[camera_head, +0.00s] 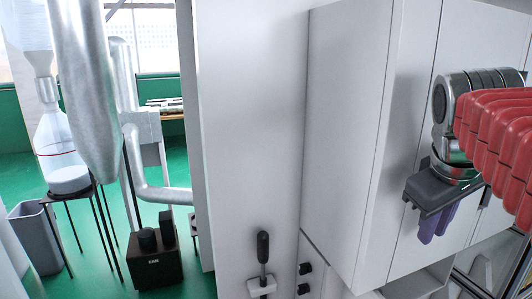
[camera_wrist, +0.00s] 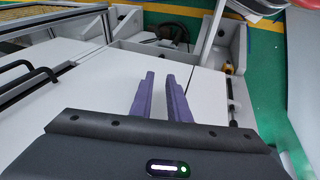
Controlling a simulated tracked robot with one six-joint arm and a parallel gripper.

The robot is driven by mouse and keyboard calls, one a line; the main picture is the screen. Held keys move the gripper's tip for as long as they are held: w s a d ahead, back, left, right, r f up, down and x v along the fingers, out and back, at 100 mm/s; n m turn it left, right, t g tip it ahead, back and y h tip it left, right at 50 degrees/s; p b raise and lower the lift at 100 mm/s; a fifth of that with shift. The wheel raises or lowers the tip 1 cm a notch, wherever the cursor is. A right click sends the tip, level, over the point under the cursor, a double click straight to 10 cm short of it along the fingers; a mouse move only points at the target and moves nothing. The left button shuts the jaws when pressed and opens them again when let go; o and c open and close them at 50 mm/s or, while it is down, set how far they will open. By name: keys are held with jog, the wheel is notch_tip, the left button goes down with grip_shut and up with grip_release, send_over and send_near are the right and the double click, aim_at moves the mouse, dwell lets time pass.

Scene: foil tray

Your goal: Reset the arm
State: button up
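My arm (camera_head: 495,125), with ribbed red covers, reaches in from the right edge in the head view. My gripper (camera_head: 434,234) hangs at its end with two purple fingers pointing down, in front of a white cabinet. In the wrist view my gripper (camera_wrist: 159,76) shows both purple fingers with a narrow gap between them. Pale panel shows through the gap, and nothing is held. No foil tray can be made out in either view.
The white cabinet (camera_head: 345,130) stands close behind my gripper. A tall white panel (camera_head: 250,120) with a black-handled lever (camera_head: 263,248) is left of it. Farther left are metal ducting (camera_head: 85,90), a dark box (camera_head: 153,262) and a grey bin (camera_head: 38,235) on green floor.

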jog(key=s+a+f+m+t+y, duration=0.1)
jog(key=s+a+f, duration=0.3)
jog(key=a+f, duration=0.3)
jog(key=s+a+f+m+y, duration=0.1)
jog(key=s+a+f, duration=0.3)
jog(key=a+f, duration=0.4)
notch_tip(320, 180, down, 4)
jog(key=shift+r+m+t+y, duration=0.1)
jog(key=shift+m+t+y, duration=0.3)
jog(key=shift+m, duration=0.1)
jog(key=shift+s, duration=0.1)
